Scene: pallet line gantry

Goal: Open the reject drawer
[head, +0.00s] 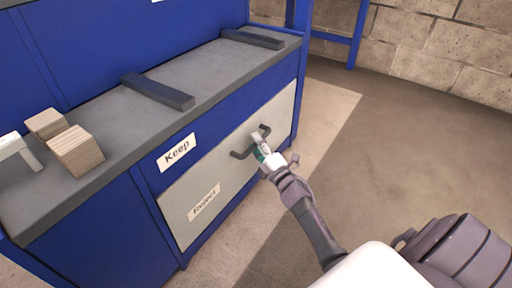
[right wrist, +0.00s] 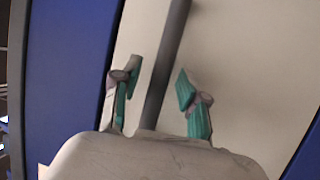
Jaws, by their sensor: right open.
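The reject drawer (head: 222,172) is the pale grey front panel in the blue bench, with a "Reject" label (head: 204,202) at its lower left. It looks shut, flush with the bench front. Its dark bar handle (head: 241,154) runs across the upper part of the panel. My right gripper (head: 262,146) is at the handle, partly covering it. In the right wrist view, the gripper (right wrist: 157,92) is open, with one teal-padded finger on each side of the handle bar (right wrist: 163,65). Gaps show between both fingers and the bar. My left gripper is not in view.
A "Keep" label (head: 177,152) is on the blue bench front, above the drawer's left end. Wooden blocks (head: 76,150), a white item (head: 17,148) and dark bars (head: 157,91) (head: 252,39) are on the grey benchtop (head: 110,117). The floor (head: 400,130) before the drawer is clear.

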